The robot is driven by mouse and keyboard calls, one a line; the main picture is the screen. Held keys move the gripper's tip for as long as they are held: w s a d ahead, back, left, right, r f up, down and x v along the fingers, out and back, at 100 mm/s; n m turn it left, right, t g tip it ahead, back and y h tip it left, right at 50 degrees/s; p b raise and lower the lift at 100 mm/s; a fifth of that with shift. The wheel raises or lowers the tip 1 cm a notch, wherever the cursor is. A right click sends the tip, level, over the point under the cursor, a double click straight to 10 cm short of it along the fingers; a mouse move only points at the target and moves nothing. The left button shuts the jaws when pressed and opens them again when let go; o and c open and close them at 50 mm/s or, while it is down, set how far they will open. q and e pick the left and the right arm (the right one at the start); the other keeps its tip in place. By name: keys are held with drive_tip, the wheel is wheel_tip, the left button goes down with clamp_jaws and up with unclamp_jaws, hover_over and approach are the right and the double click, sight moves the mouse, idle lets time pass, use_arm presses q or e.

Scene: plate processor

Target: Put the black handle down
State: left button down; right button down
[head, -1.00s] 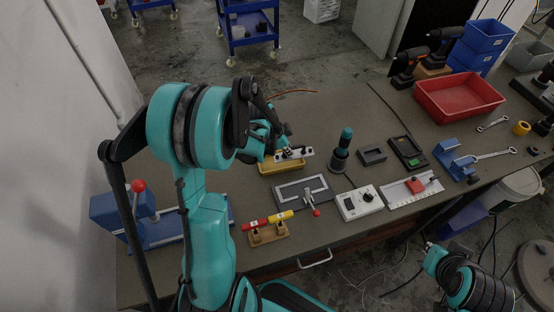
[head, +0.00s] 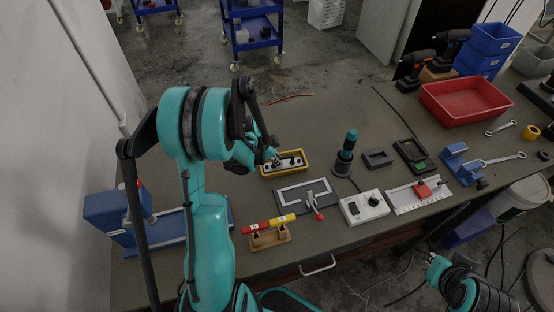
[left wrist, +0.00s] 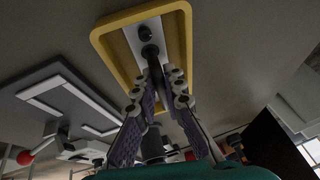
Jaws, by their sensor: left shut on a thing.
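My left gripper (head: 274,156) is over the yellow tray (head: 305,169) on the workbench. In the left wrist view its fingers (left wrist: 157,72) are closed together on a black handle (left wrist: 150,54), which stands on a pale plate (left wrist: 132,38). The plate, with black knobs, shows inside the yellow tray in the head view. The tray's yellow rim (left wrist: 186,50) surrounds the plate in the wrist view. The fingers hide part of the handle.
A dark panel with a white frame (head: 290,191) and a red-knobbed clamp (head: 316,207) lie in front of the tray. A dark bottle-like tool (head: 345,154) stands to its right. A stand with red and yellow cylinders (head: 268,237) is nearer. Bench behind the tray is clear.

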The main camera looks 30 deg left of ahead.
use_arm(q)
drive_tip(key=c, duration=1.6)
unclamp_jaws()
drive_tip(key=shift+f, duration=0.1)
drive_tip(key=shift+r, duration=0.25)
drive_tip(key=p+v, duration=0.5)
drive_tip(key=v, duration=0.7)
drive_tip(key=s+d+r+n+t+y, duration=0.1)
drive_tip(key=s+d+r+n, duration=0.3)
drive_tip(key=d, duration=0.5)
drive_tip(key=s+d+r+n+t, duration=0.1)
drive_tip(key=s+d+r+n, duration=0.4)
drive_tip(key=s+d+r, duration=0.2)
drive_tip(key=s+d, duration=0.1)
drive_tip(key=d, duration=0.1)
drive_tip(key=shift+s+d+t+y, duration=0.3)
drive_tip(key=shift+d+y, duration=0.1)
